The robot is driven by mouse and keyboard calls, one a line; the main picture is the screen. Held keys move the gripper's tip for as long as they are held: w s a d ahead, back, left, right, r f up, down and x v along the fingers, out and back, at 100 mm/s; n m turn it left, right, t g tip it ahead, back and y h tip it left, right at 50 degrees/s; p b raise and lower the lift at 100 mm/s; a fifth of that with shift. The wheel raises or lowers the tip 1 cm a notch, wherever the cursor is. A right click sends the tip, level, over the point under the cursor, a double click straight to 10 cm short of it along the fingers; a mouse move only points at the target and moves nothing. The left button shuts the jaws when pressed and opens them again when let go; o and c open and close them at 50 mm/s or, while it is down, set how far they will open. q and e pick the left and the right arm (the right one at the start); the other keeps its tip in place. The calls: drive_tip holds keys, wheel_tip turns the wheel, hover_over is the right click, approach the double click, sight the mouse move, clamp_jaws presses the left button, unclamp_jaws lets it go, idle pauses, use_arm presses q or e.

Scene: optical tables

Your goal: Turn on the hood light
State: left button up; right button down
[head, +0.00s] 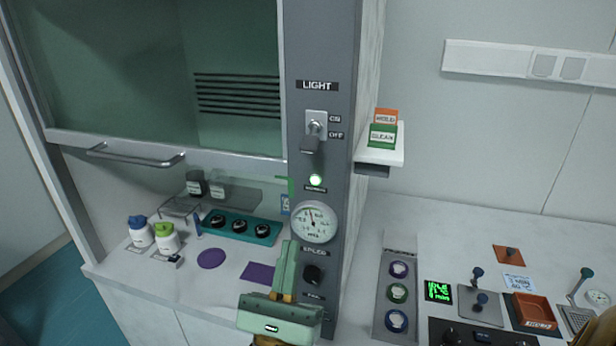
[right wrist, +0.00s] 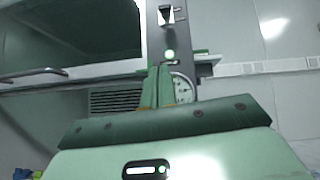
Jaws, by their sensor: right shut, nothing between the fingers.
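The hood's light switch (head: 315,127) is on the grey column under the LIGHT label, with ON marked above OFF. Its grey lever (head: 311,142) hangs downward, by the OFF mark. The switch also shows at the top of the right wrist view (right wrist: 168,14). My right gripper (head: 291,246) is below the switch, in front of the column beside the round gauge (head: 314,222). Its green fingers (right wrist: 157,72) are together, point upward and hold nothing. They are apart from the switch in the picture. My left gripper is not in view.
A lit green indicator (head: 315,180) sits between switch and gauge; a dark knob (head: 313,275) is below. A small shelf (head: 384,156) with HOLD and CLEAN cards juts out right of the switch. The hood sash handle (head: 135,159) is at left. The bench at right holds several controls.

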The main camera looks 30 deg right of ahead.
sight(309, 144)
drive_tip(key=shift+s+d+r+m+g+h, duration=0.15)
drive_tip(key=shift+d+r+m+g+h, duration=0.1)
drive_tip(key=shift+m+g, duration=0.25)
drive_tip(key=shift+s+d+r+m+g+h, duration=0.2)
drive_tip(key=shift+m+g+h, duration=0.1)
drive_tip(key=shift+m, duration=0.4)
drive_tip(key=shift+w, duration=0.1)
drive_tip(key=p+x, duration=0.3)
drive_tip(key=x, duration=0.7)
drive_tip(key=shift+r, duration=0.2)
drive_tip(key=shift+s+a+r+y+p, duration=0.1)
drive_tip(key=shift+s+a+r+p, duration=0.15)
drive_tip(key=shift+r, duration=0.25)
drive_tip(key=shift+s+a+r+y+p, duration=0.1)
drive_tip(key=shift+s+a+r+p, duration=0.05)
drive_tip(key=shift+a+r+p, duration=0.3)
drive_tip(key=shift+s+a+r+y+p, duration=0.15)
drive_tip(key=shift+s+r+p, duration=0.1)
drive_tip(key=shift+r, duration=0.3)
